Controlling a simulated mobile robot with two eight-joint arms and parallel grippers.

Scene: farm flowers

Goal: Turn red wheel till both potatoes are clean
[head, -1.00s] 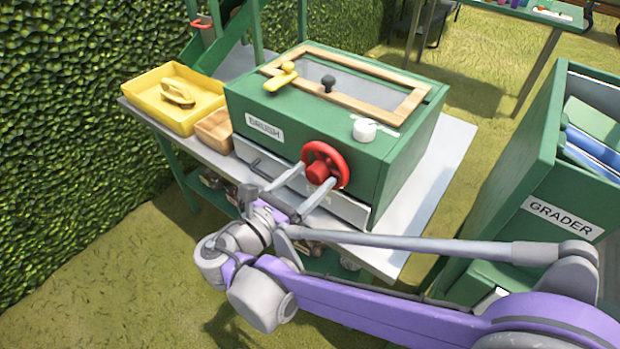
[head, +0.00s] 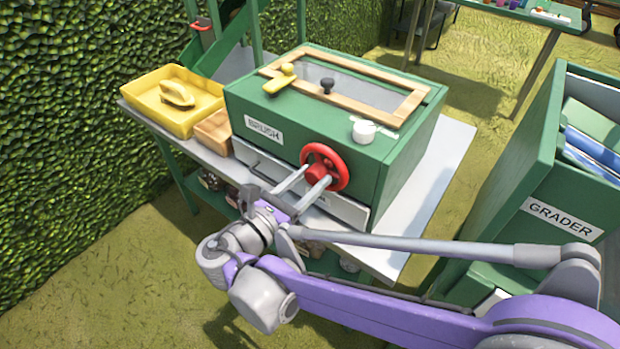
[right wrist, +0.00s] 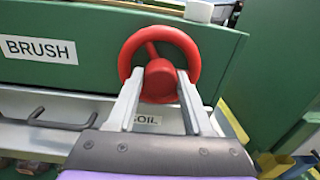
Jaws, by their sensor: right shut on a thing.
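The red wheel (head: 339,158) is on the front of the green box labelled BRUSH (head: 395,165). It also shows in the right wrist view (right wrist: 191,55). My right gripper (head: 318,175) is shut on the wheel's red hub, one finger on each side, as the right wrist view shows (right wrist: 160,78). The box has a wood-framed window (head: 345,85) on top. I cannot make out any potatoes through it. My left gripper is not in view.
A yellow tray (head: 140,101) with a yellow scoop-like piece and a wooden box (head: 213,132) stand left of the brush box on the grey table (head: 452,150). A white knob (head: 364,131) sits on the lid. The green GRADER bin (head: 535,180) is at right.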

